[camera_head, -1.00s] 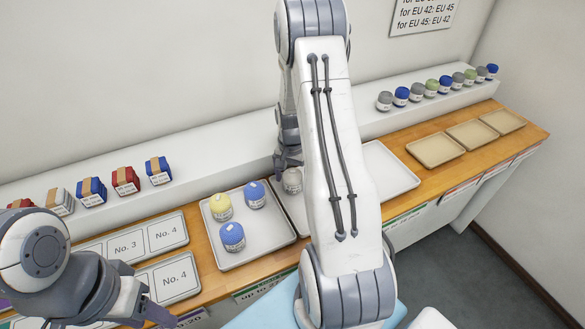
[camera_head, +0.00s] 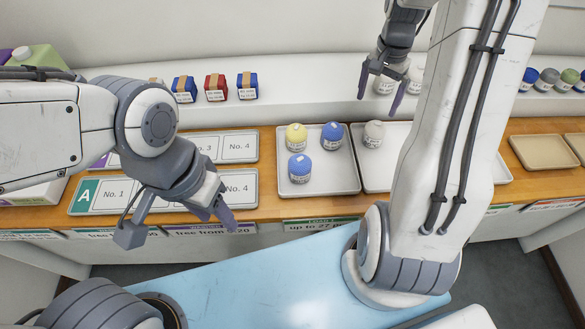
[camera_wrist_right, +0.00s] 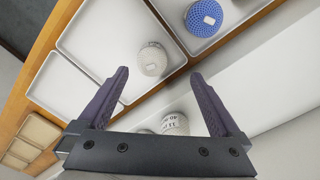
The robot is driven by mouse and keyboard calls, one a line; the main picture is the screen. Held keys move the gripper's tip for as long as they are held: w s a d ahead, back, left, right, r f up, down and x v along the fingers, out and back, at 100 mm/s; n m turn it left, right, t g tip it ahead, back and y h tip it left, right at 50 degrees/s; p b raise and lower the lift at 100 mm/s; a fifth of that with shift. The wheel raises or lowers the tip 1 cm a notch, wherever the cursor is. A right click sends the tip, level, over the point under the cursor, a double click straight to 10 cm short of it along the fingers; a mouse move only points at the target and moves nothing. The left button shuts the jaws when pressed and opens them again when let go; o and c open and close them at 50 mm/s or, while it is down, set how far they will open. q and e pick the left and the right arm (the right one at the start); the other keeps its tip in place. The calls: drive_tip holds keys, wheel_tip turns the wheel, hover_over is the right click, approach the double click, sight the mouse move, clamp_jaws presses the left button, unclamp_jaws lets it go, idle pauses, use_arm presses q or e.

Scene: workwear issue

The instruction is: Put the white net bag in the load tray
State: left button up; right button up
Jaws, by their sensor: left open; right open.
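A whitish-grey net bag (camera_head: 374,134) stands in the left part of a light tray (camera_head: 375,180); it also shows in the right wrist view (camera_wrist_right: 152,59). Whitish bags (camera_head: 384,84) stand on the white shelf, partly hidden by my right gripper (camera_head: 379,99); in the right wrist view (camera_wrist_right: 174,123) they sit low between the fingers, cut off by the gripper body. My right gripper is open and empty, above the shelf edge behind the tray. My left gripper (camera_head: 176,228) is open and empty at the front counter edge, before the numbered boards.
Red and blue packs (camera_head: 215,87) stand on the shelf at left. Empty beige trays (camera_head: 543,151) lie at right. My right arm hides part of the counter.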

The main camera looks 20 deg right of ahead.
drive_tip(key=s+a+r+n, duration=0.3)
drive_tip(key=s+a+n, duration=0.15)
drive_tip(key=a, duration=0.75)
drive_tip(key=s+a+r+n, duration=0.25)
drive_tip(key=a+n, duration=0.35)
drive_tip(key=a, duration=0.6)
drive_tip(key=s+a+n, duration=0.3)
drive_tip(key=s+n, duration=0.1)
drive_tip(key=s, duration=0.3)
drive_tip(key=s+a+n+y, duration=0.1)
drive_tip(key=s+a+n, duration=0.3)
drive_tip(key=s, duration=0.3)
drive_tip(key=shift+s+a+n, duration=0.2)
drive_tip(key=shift+s+n, duration=0.15)
drive_tip(key=shift+s, duration=0.05)
